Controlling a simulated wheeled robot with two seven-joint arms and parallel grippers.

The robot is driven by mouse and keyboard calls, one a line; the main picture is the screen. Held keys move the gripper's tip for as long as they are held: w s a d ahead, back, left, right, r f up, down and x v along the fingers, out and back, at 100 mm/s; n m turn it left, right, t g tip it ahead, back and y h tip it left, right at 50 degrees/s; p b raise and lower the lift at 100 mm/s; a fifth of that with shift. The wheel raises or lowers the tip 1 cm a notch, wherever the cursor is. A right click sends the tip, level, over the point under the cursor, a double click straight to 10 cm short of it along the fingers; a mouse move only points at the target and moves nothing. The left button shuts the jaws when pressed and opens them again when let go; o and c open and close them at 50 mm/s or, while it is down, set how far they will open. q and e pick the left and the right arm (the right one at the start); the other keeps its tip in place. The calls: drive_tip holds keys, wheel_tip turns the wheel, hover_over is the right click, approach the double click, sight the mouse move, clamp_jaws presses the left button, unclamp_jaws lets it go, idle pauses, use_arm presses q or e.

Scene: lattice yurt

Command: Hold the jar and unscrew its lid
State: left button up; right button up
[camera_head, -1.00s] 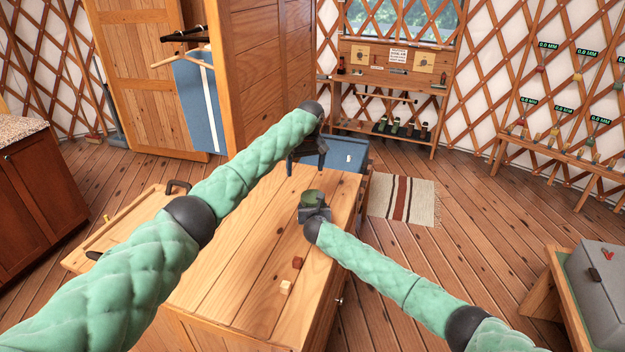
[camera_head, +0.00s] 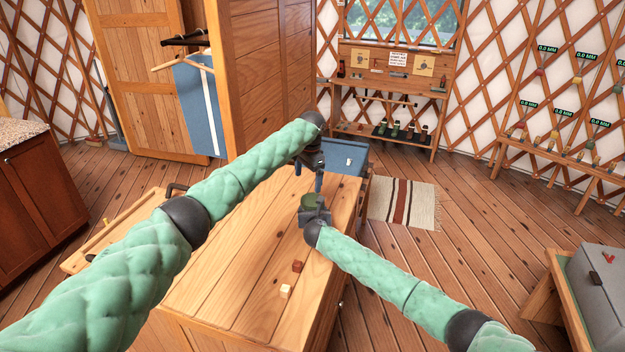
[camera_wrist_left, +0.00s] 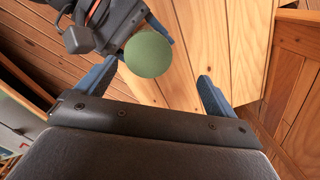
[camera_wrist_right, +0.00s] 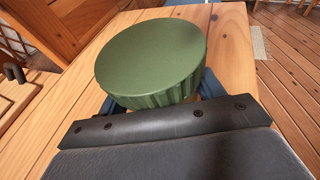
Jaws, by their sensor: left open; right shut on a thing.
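The jar's green lid (camera_wrist_right: 152,58) fills the middle of the right wrist view, with ribbed sides. The lid also shows in the head view (camera_head: 312,200) and, as a green disc, in the left wrist view (camera_wrist_left: 148,54). The jar body is mostly hidden below the lid and by my right gripper. My right gripper (camera_head: 314,214) is shut on the jar at the table's far end. My left gripper (camera_head: 309,183) is open and points down above the lid, apart from it. In the left wrist view its fingers (camera_wrist_left: 158,92) are spread, with the lid between and beyond them.
The wooden table (camera_head: 235,260) is mostly clear. A dark red block (camera_head: 297,266) and a pale block (camera_head: 286,291) lie near its right edge. A blue box (camera_head: 345,156) stands beyond the far end. A tray with a dark handle (camera_head: 120,225) is at left.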

sight(313, 199)
use_arm(q)
drive_tip(key=m, duration=0.4)
drive_tip(key=shift+s+d+f, duration=0.15)
drive_tip(key=shift+d+f, duration=0.05)
drive_tip(key=shift+d, duration=0.1)
drive_tip(key=m, duration=0.5)
drive_tip(key=shift+s+d+m+h, duration=0.1)
drive_tip(key=shift+d+m+h, duration=0.2)
drive_tip(key=shift+m, duration=0.1)
drive_tip(key=m, duration=0.5)
drive_tip(key=shift+d, duration=0.15)
drive_tip(key=m, duration=0.5)
drive_tip(key=shift+f, duration=4.1)
drive_tip(key=shift+c, duration=0.4)
